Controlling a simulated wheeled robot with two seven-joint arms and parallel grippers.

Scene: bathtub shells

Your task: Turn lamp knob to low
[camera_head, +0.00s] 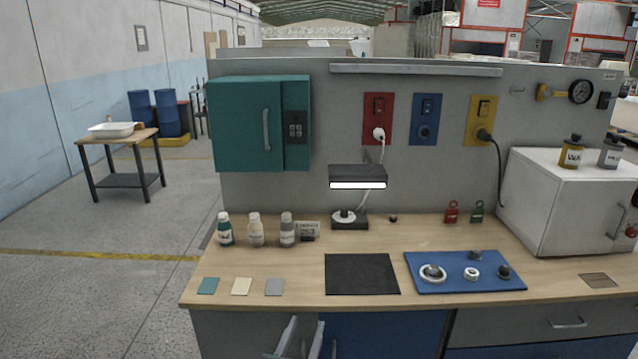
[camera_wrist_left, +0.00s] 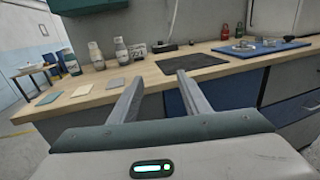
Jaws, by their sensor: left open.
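The desk lamp (camera_head: 358,172) stands at the back of the wooden bench, with a dark shade and a bright white lit strip below it. Its dark base (camera_head: 360,222) carries a round knob (camera_head: 344,214) on a pale ring; the knob's setting is too small to read. The lamp base also shows in the left wrist view (camera_wrist_left: 165,48). My left gripper (camera_head: 306,322) is low in front of the bench's front edge, well apart from the lamp. In the left wrist view its two fingers (camera_wrist_left: 158,79) are spread with nothing between them. My right gripper is not in view.
Several bottles (camera_head: 256,231) and a small sign (camera_head: 307,230) stand left of the lamp. A black mat (camera_head: 362,274) lies in front of it, and a blue board (camera_head: 465,282) with round parts lies to the right. A white cabinet (camera_head: 570,200) stands at the right end.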

